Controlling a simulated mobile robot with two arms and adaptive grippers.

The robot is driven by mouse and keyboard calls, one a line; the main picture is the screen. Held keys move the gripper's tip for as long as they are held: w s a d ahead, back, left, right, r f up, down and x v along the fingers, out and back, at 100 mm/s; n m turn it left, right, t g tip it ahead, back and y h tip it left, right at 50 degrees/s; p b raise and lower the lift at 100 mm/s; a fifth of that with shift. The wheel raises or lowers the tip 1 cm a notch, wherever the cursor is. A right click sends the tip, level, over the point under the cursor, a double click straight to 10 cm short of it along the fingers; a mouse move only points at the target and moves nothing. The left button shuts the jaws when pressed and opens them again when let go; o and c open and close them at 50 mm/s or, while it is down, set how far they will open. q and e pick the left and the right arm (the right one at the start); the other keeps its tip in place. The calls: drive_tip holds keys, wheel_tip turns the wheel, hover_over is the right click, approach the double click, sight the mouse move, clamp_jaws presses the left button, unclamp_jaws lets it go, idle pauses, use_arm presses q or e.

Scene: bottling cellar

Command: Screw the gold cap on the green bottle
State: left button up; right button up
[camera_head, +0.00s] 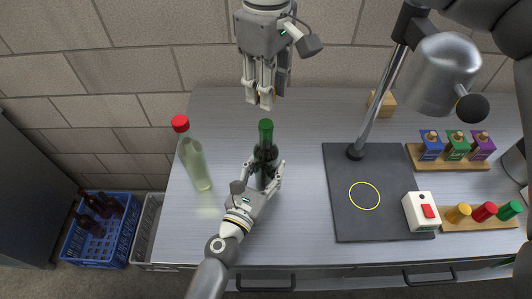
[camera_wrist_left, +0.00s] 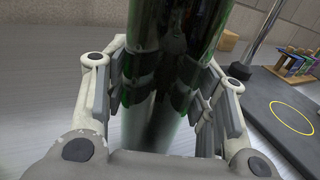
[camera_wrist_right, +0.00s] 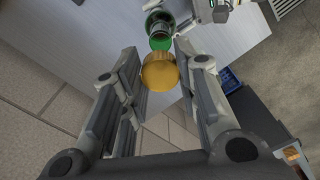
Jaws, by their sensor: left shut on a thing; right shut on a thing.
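The green bottle (camera_head: 266,136) stands upright on the table. My left gripper (camera_head: 263,176) is shut around its body; in the left wrist view the dark green glass (camera_wrist_left: 165,110) fills the space between the fingers. My right gripper (camera_head: 259,101) points down above the bottle's top, with a gap between. In the right wrist view, the gold cap (camera_wrist_right: 159,73) sits between the right fingertips (camera_wrist_right: 160,80). The green bottle's top (camera_wrist_right: 160,40) shows just beyond the cap, slightly off to one side. In the head view the cap is mostly hidden by the fingers.
A clear bottle with a red cap (camera_head: 195,160) stands left of the green bottle. A dark mat (camera_head: 350,215) with a yellow ring, a lamp (camera_head: 440,75), a white box with a red switch (camera_head: 420,212) and wooden racks (camera_head: 490,224) lie right. Blue crate (camera_head: 76,247) on the floor.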

sight(266, 124)
drive_tip(key=shift+f, duration=2.3)
drive_tip(key=shift+f, duration=1.45)
drive_tip(key=o, duration=0.6)
drive_tip(key=shift+r, duration=2.25)
